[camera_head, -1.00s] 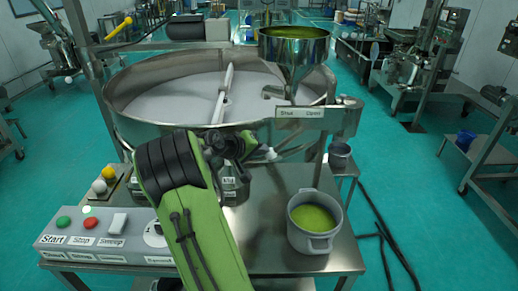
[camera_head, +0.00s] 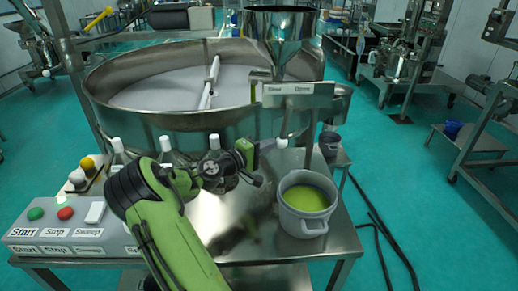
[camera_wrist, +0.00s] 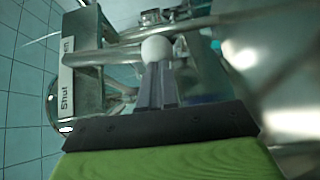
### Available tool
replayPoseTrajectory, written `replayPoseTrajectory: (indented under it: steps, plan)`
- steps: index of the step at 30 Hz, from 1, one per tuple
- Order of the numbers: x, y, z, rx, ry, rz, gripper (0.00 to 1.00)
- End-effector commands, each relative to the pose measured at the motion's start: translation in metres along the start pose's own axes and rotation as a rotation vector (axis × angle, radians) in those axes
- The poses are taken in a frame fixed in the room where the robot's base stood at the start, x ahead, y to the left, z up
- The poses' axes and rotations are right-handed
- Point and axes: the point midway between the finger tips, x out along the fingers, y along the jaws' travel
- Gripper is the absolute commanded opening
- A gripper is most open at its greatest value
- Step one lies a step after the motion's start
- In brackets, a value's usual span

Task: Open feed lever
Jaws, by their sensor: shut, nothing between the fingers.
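The feed lever's white ball knob (camera_head: 281,143) hangs below the plate marked Shut and Open (camera_head: 325,98), under the feed hopper (camera_head: 279,45). A narrow green strip (camera_head: 253,93) shows beside the hopper's outlet; no green shows inside the hopper's rim. My gripper (camera_head: 268,147) is shut and empty, just left of the knob. In the wrist view the closed fingers (camera_wrist: 157,84) point at the white knob (camera_wrist: 157,48), which appears at their tips. I cannot tell whether they touch. The label plate (camera_wrist: 67,80) stands at the left there.
A grey pot of green material (camera_head: 305,205) stands on the steel table (camera_head: 265,245), right of my arm. The round sieve (camera_head: 120,118) is behind. A control box (camera_head: 75,240) and white-capped bottles (camera_head: 165,146) are at the left.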

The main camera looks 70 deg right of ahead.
Motion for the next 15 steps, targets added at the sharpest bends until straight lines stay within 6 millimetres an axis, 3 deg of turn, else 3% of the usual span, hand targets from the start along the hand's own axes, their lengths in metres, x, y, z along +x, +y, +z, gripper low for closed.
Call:
replayPoseTrajectory:
  steps: [7, 15]
  plan:
    - [0.017, -0.010, 0.013, -0.101, -0.002, 0.127, 0.00]
    - [0.026, -0.010, 0.021, -0.093, -0.002, 0.120, 0.00]
